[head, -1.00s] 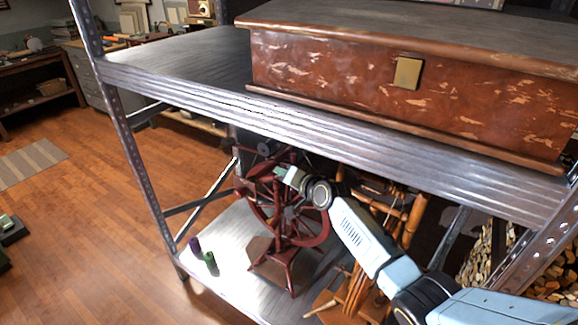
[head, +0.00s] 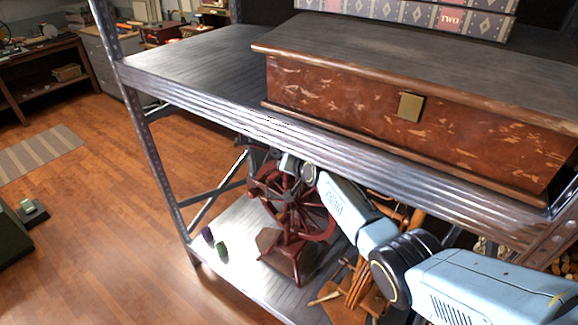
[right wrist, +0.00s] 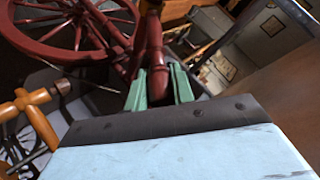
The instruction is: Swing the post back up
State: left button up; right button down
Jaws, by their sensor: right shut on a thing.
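A dark red wooden spinning wheel (head: 296,200) stands on the lower metal shelf, under the upper shelf board. In the head view its top is partly hidden by the upper board and my right arm. My right gripper (head: 287,163) is at the upper part of the wheel, just under the upper board's front edge. In the right wrist view, the green fingers of this gripper (right wrist: 158,84) are shut on a dark red turned post (right wrist: 153,50), with the spoked wheel (right wrist: 75,28) to the left. My left gripper is not in view.
The upper shelf board (head: 190,62) carries a large brown wooden chest (head: 350,95). Two small spools, one purple (head: 207,235) and one green (head: 221,250), stand left of the wheel on the lower shelf (head: 240,225). Light wooden pieces (head: 355,285) stand on its right.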

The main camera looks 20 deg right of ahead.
jog(key=c, duration=1.2)
grip_release()
jog(key=shift+s+r, duration=0.1)
jog(key=shift+s+r, duration=0.1)
jog(key=shift+s, duration=0.1)
jog(key=s+d, duration=0.1)
jog(key=s, duration=0.3)
jog(key=s+d+r+p, duration=0.1)
jog(key=s, duration=0.4)
jog(key=s+d+p, duration=0.1)
jog(key=s, duration=0.3)
jog(key=shift+s+r, duration=0.15)
jog(key=shift+s, duration=0.2)
